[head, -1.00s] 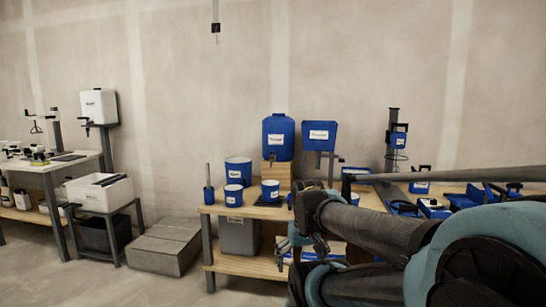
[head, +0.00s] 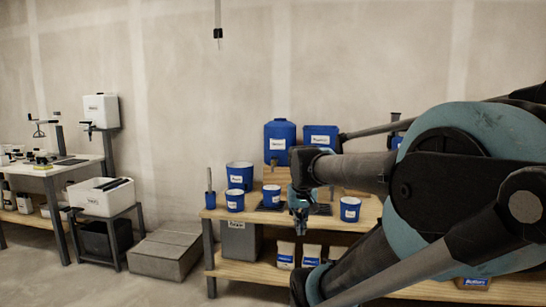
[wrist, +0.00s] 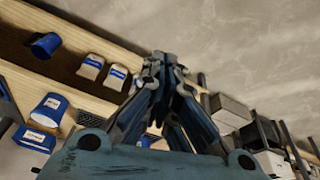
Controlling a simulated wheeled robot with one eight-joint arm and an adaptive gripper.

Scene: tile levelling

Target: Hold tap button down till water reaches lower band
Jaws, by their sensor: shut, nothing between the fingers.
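A blue labelled tank (head: 280,136) stands on a wooden block at the back of the bench. A second blue labelled container (head: 321,137) stands beside it, partly behind my arm. I cannot make out a tap button, a water level or a band. Several blue cups stand on the bench: a large one (head: 239,173), a small one (head: 235,201), one beside it (head: 271,195) and one farther right (head: 350,209). My gripper (head: 300,228) points down at the bench's front, right of the small cups. In the wrist view my gripper (wrist: 162,58) is shut and empty.
The bench (head: 335,226) has a lower shelf with paper bags (head: 285,254) and a grey bin (head: 239,238). A grey block (head: 166,248) lies on the floor to the left. A white tank (head: 101,110) and white tub (head: 101,197) stand farther left. Floor before the bench is clear.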

